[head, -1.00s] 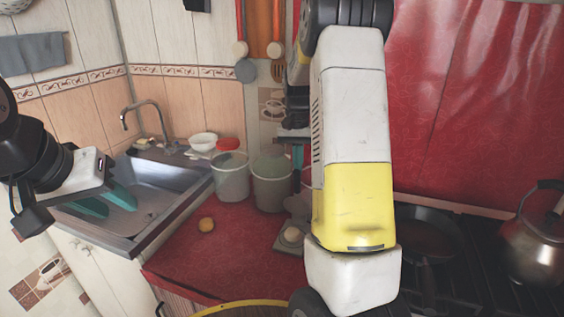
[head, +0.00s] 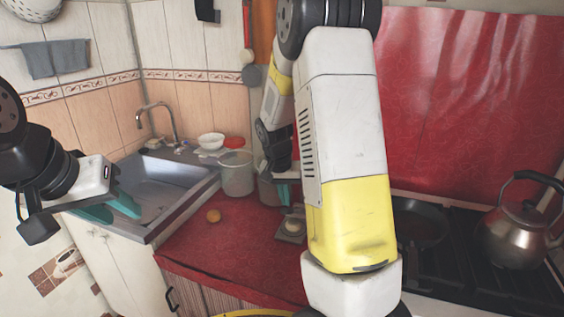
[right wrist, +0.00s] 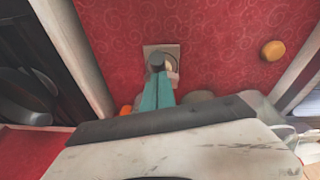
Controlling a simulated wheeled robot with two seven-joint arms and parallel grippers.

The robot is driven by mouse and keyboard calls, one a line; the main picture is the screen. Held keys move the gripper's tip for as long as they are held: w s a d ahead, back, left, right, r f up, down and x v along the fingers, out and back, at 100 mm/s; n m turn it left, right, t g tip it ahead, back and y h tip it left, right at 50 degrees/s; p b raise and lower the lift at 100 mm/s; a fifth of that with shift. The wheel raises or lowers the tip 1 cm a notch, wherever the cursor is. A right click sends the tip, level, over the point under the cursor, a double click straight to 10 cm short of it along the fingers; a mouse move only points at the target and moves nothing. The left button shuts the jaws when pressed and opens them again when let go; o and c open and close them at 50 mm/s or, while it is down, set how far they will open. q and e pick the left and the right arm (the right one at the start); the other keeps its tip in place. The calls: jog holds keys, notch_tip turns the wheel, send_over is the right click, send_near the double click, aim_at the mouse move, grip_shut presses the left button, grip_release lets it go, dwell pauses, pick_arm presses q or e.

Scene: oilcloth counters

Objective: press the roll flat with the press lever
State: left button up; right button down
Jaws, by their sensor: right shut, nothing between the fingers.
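The press (head: 290,238) stands on the red counter, partly behind my right arm, with a pale round roll (head: 293,224) on its plate. In the right wrist view, the press base (right wrist: 150,48) and part of the roll (right wrist: 171,63) show. A dark grey rounded part, apparently the lever's end (right wrist: 157,61), lies at the tips of my right gripper (right wrist: 156,76). The gripper is shut and empty above the press; I cannot tell whether it touches the lever. My left gripper (head: 108,208) is open and empty by the sink.
A small orange-yellow round item (head: 213,216) lies on the counter left of the press. A bucket (head: 237,174) stands behind it, and the sink (head: 165,190) is at left. A pan (head: 418,225) and kettle (head: 520,232) sit on the stove at right.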

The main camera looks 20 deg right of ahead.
jog(key=s+a+f, duration=0.1)
jog(key=f, duration=0.2)
jog(key=s+a+f, duration=0.1)
jog(key=s+f, duration=0.1)
jog(key=f, duration=0.1)
jog(key=s+a+f, duration=0.1)
jog(key=f, duration=0.3)
jog(key=shift+s, duration=0.2)
jog(key=shift+a+f, duration=0.15)
jog(key=shift+f, duration=0.75)
